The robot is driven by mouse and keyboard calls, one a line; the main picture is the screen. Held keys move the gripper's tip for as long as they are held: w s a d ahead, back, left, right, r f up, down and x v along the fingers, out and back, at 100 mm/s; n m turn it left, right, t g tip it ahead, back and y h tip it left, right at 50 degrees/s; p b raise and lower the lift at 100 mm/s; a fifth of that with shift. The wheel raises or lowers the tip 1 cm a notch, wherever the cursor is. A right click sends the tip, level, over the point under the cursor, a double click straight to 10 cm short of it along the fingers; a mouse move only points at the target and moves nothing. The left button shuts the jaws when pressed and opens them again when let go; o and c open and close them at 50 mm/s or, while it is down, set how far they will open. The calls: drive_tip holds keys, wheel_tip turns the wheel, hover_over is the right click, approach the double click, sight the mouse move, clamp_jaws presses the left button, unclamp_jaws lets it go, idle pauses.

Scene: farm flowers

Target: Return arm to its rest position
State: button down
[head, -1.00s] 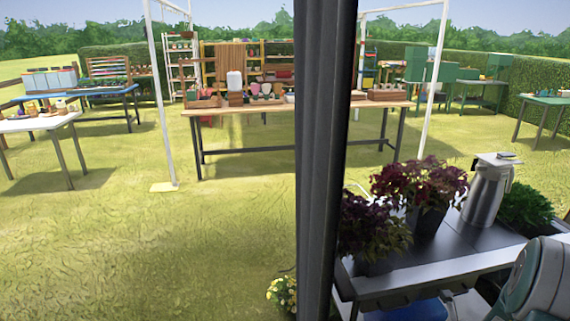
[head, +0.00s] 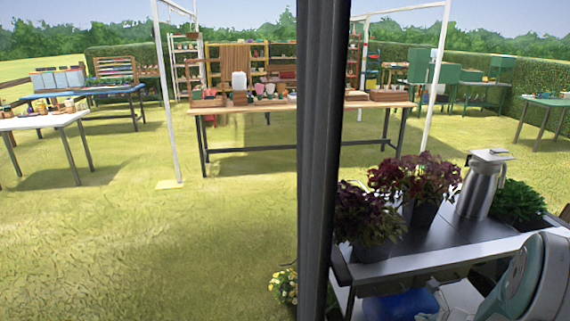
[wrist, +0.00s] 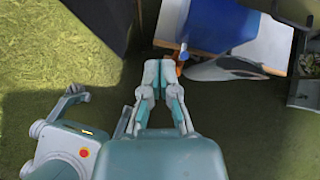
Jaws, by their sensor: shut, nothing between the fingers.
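My gripper (wrist: 160,68) shows in the middle of the wrist view, its grey and teal fingers shut with nothing held. The fingertips point toward the lower part of a cart, where a blue object (wrist: 222,22) sits on a white surface. A small orange part (wrist: 181,60) shows just right of the fingertips; whether they touch it cannot be told. In the head view, a rounded grey and teal part of my arm (head: 535,280) fills the lower right corner, beside the cart. The fingertips are not visible there.
A dark post (head: 320,150) stands close in front. Right of it, a dark-topped cart (head: 440,240) holds purple-leaved plants (head: 417,185), a steel jug (head: 483,185) and a green plant (head: 517,202). Yellow flowers (head: 285,285) stand by the post. Open grass lies left; a wooden table (head: 280,108) stands beyond.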

drive_tip(key=s+a+r+n+g+y, duration=0.1)
drive_tip(key=s+a+r+n+y, duration=0.15)
drive_tip(key=a+r+n, duration=0.6)
drive_tip(key=s+a+r+n+g+y, duration=0.1)
drive_tip(key=s+a+r+n+g, duration=0.15)
drive_tip(key=a+r+n, duration=0.55)
drive_tip(key=s+a+r+n+h, duration=0.2)
drive_tip(key=s+a+r+n, duration=0.1)
drive_tip(key=s+n, duration=0.4)
drive_tip(key=s+a+r+n+h, duration=0.3)
drive_tip(key=s+n, duration=0.4)
drive_tip(key=s, duration=0.3)
drive_tip(key=shift+r+n, duration=0.35)
drive_tip(key=shift+r, duration=0.1)
drive_tip(key=shift+h, duration=0.25)
